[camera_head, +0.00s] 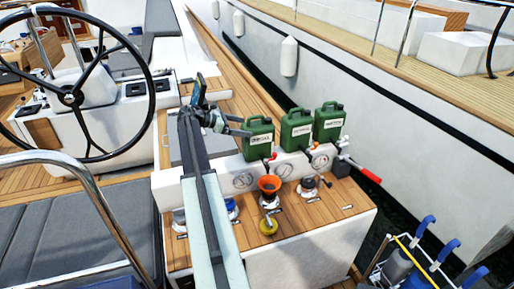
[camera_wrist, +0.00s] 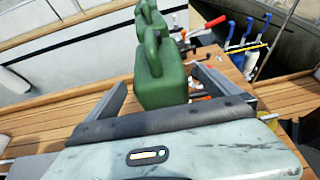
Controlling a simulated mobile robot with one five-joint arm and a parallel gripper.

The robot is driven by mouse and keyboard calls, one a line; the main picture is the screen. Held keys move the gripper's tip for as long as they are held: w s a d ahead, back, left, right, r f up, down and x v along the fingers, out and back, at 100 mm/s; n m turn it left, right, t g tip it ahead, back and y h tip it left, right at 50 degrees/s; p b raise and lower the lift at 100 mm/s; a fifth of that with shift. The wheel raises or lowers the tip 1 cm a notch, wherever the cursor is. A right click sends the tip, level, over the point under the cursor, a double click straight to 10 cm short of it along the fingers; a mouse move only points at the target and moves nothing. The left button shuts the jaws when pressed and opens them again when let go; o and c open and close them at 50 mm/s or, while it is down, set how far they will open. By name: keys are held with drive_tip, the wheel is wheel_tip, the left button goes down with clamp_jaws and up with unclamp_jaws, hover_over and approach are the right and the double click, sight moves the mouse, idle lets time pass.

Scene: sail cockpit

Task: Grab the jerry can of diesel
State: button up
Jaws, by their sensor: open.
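Three green jerry cans with white labels stand in a row on the white ledge in the head view: a left one (camera_head: 259,139), a middle one (camera_head: 296,131) and a right one (camera_head: 329,122). The label print is too small to read surely, so I cannot tell which holds diesel. My gripper (camera_head: 245,126) is open beside the left can. In the wrist view the nearest green can (camera_wrist: 163,85) shows between the two spread fingers of my gripper (camera_wrist: 160,80), its lower part close to the palm. I cannot tell whether the fingers touch it.
A red-handled lever (camera_head: 370,175) sticks out at right. A steering wheel (camera_head: 72,97) stands at left. A neighbouring white hull (camera_head: 400,125) lies beyond a narrow water gap.

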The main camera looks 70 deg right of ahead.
sight(258, 129)
drive_tip(key=b+x, duration=0.3)
drive_tip(key=x, duration=0.5)
drive_tip(key=shift+f, duration=0.1)
drive_tip(key=shift+w, duration=0.1)
drive_tip(key=c, duration=2)
